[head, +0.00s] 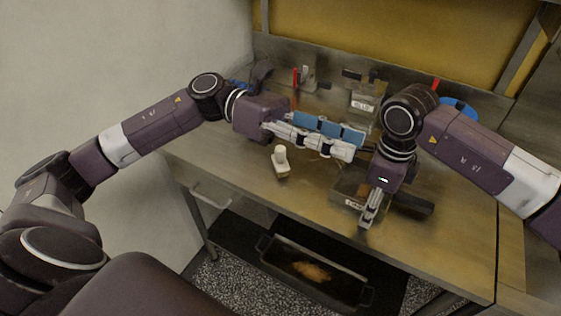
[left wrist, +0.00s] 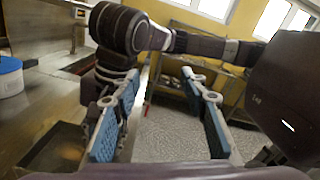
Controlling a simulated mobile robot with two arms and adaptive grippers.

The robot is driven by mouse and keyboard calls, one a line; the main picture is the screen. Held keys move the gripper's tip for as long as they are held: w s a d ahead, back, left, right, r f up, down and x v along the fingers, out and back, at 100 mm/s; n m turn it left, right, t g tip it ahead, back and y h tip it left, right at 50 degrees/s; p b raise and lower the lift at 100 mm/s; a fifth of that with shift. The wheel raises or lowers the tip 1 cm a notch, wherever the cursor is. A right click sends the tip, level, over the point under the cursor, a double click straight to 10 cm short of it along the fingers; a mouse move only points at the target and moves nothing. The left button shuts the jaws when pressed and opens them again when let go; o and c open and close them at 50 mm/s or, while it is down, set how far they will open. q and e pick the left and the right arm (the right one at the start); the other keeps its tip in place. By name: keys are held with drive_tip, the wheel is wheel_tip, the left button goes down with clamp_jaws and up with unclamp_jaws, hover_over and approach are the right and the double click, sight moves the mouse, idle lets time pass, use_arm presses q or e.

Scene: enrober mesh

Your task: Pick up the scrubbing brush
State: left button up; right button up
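A small pale block with a rounded white knob on top, which looks like the scrubbing brush (head: 281,164), stands on the steel table in the head view, left of centre. My left gripper (head: 356,144) reaches over the table just behind and to the right of it, pointing right. In the left wrist view my left gripper (left wrist: 160,85) has its blue-padded fingers apart with nothing between them. The brush does not show there. My right gripper (head: 369,212) hangs fingers down over the table's front part, right of the brush; its finger gap is not clear.
A dark tray (head: 345,197) lies beside my right gripper. A labelled container (head: 362,103) stands behind my left gripper. A blue round container (head: 458,104) is at the back right. A black pan (head: 283,258) sits below the table. Tabletop left of the brush is clear.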

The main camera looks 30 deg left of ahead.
use_arm(q)
drive_tip(key=s+a+f+m+g+y, duration=0.4)
drive_tip(key=a+m+g+y, duration=0.15)
drive_tip(key=a+m, duration=0.2)
drive_tip(key=n+t+y, duration=0.4)
drive_tip(key=t+y, duration=0.2)
drive_tip(key=y, duration=0.5)
approach(280, 148)
drive_tip(key=shift+m+g, duration=0.25)
drive_tip(key=f, duration=0.5)
drive_tip(key=shift+w+d, duration=0.2)
drive_tip(key=shift+w, duration=0.1)
drive_tip(key=shift+s+d+f, duration=0.1)
drive_tip(key=shift+d+f, duration=0.1)
drive_tip(key=shift+f, duration=0.7)
drive_tip(key=shift+w+d+f, duration=0.1)
drive_tip(key=shift+d+f, duration=0.05)
drive_tip(key=shift+f, duration=0.7)
drive_tip(key=shift+s+d+f, duration=0.1)
drive_tip(key=shift+d+f, duration=0.1)
drive_tip(key=shift+f, duration=0.7)
drive_tip(key=shift+c, duration=0.3)
clamp_jaws()
